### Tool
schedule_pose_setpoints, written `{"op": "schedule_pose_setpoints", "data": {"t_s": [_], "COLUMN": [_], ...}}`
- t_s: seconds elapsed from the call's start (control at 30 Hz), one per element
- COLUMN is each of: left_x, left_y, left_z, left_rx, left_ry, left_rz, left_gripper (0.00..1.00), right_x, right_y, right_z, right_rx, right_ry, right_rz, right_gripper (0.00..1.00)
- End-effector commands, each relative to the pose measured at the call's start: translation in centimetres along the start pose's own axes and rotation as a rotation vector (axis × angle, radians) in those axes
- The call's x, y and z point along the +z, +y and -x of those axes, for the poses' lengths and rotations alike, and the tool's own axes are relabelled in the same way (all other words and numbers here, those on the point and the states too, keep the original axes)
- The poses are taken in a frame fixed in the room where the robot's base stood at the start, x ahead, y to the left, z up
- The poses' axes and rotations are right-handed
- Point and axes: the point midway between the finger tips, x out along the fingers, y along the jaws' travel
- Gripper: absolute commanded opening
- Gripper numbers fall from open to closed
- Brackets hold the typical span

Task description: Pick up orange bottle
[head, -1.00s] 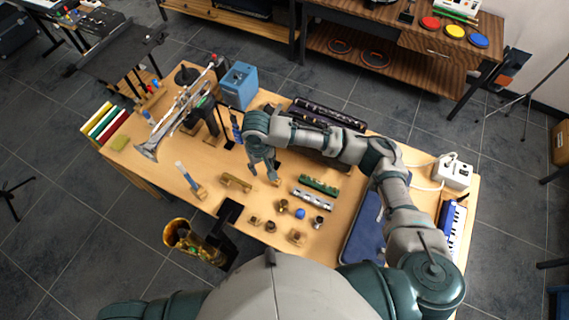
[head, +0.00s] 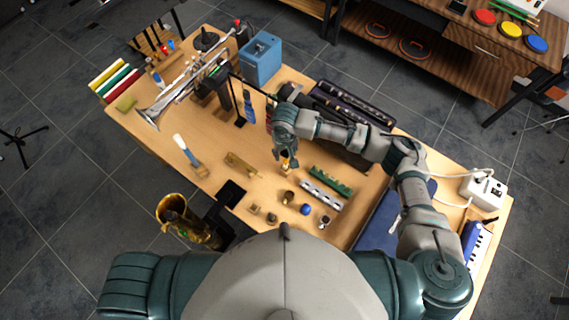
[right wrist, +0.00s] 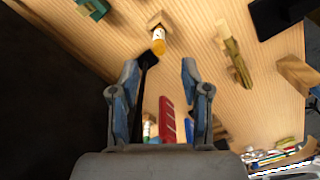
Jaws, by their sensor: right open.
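The orange bottle (right wrist: 158,42) is small, with an orange-yellow end and a white label, and sits by a wooden block on the table in the right wrist view. In the head view the bottle (head: 285,163) shows only partly, close to the fingertips. My right gripper (right wrist: 160,64) is open and empty, its fingers pointing toward the bottle, which lies beyond the gap between the tips. In the head view the right gripper (head: 285,157) hangs over the middle of the table. My left gripper is not in view.
A green harmonica-like piece (head: 330,182) and a silver one (head: 322,195) lie right of the gripper. A brass piece (head: 242,164) lies to its left. A black case (head: 352,105) stands behind the arm. A trumpet (head: 185,93) stands at the far left.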

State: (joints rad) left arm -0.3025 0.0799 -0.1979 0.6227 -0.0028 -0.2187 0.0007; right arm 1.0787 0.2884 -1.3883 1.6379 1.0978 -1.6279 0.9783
Motion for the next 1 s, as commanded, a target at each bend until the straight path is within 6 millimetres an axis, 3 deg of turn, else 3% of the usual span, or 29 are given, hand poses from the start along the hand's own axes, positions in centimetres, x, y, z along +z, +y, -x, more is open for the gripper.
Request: {"op": "schedule_pose_setpoints", "data": {"t_s": [0.2, 0.47, 0.7, 1.0], "left_x": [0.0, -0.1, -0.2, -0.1], "left_y": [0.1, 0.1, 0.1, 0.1], "left_z": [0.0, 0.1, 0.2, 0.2], "left_rx": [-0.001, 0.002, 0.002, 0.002], "left_ry": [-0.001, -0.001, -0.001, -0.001], "left_rz": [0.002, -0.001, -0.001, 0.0], "left_gripper": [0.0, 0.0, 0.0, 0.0], "right_x": [0.0, -0.1, -0.3, -0.2], "right_y": [0.2, -0.1, -0.4, -0.2], "right_z": [-4.4, -6.5, -10.2, -10.8], "right_rx": [-0.001, 0.001, 0.0, -0.001], "right_ry": [-0.001, -0.001, -0.001, 0.0], "right_rz": [-0.001, 0.001, 0.001, 0.001], "right_gripper": [0.47, 0.47, 0.47, 0.47]}}
